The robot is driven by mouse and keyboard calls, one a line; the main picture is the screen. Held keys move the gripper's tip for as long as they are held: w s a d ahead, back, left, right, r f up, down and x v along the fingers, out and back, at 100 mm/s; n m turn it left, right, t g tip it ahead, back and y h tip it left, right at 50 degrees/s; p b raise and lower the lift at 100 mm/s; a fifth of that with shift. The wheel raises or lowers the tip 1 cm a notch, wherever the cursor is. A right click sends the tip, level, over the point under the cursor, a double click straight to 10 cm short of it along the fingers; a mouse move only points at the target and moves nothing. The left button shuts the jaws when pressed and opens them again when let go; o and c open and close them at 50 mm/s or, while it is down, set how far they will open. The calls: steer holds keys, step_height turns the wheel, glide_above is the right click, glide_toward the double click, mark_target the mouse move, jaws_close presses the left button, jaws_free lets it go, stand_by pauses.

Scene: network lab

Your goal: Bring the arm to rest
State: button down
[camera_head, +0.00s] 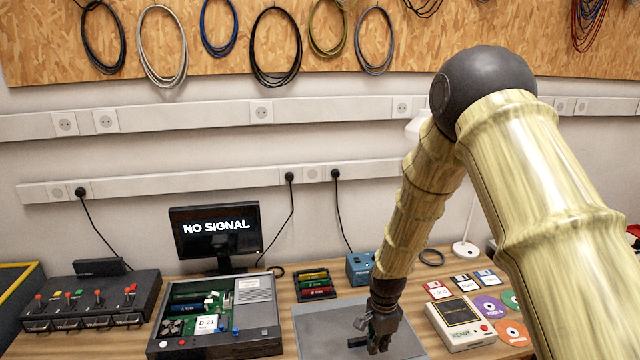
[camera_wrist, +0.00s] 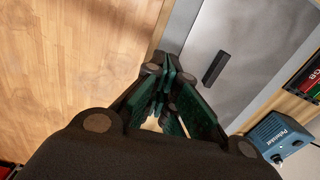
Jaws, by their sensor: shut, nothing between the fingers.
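My arm (camera_head: 550,170) reaches in from the right and bends down at a dark elbow joint. My gripper (camera_head: 377,346) hangs low over the grey mat (camera_head: 312,325) at the front of the bench, fingers pointing down. In the wrist view my gripper (camera_wrist: 168,72) has its dark green fingers drawn together with nothing between them. A small black bar (camera_wrist: 214,68) lies on the mat, apart from the fingers in that view.
An open device with a circuit board (camera_head: 215,318) and a switch box (camera_head: 95,305) stand to the left. A blue box (camera_head: 360,267) and memory tray (camera_head: 314,284) sit behind the mat. A beige reader (camera_head: 460,323), floppies (camera_head: 437,289) and discs (camera_head: 488,306) lie right.

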steer(key=s+d+f+n+b, duration=0.2)
steer(key=s+f+n, duration=0.1)
steer(key=s+f, duration=0.65)
steer(key=s+d+f+n+b, duration=0.2)
steer(key=s+f+n, duration=0.2)
steer(key=s+f, duration=0.5)
steer(key=s+d+f+n+b, duration=0.1)
steer(key=s+f+n, duration=0.2)
steer(key=s, duration=0.7)
steer(key=s+d+f+n+b, duration=0.1)
steer(key=s+f+n, duration=0.3)
steer(key=s, duration=0.7)
steer(key=shift+d+f+n+b, duration=0.3)
steer(key=shift+d+f+b, duration=0.1)
steer(key=shift+d, duration=0.4)
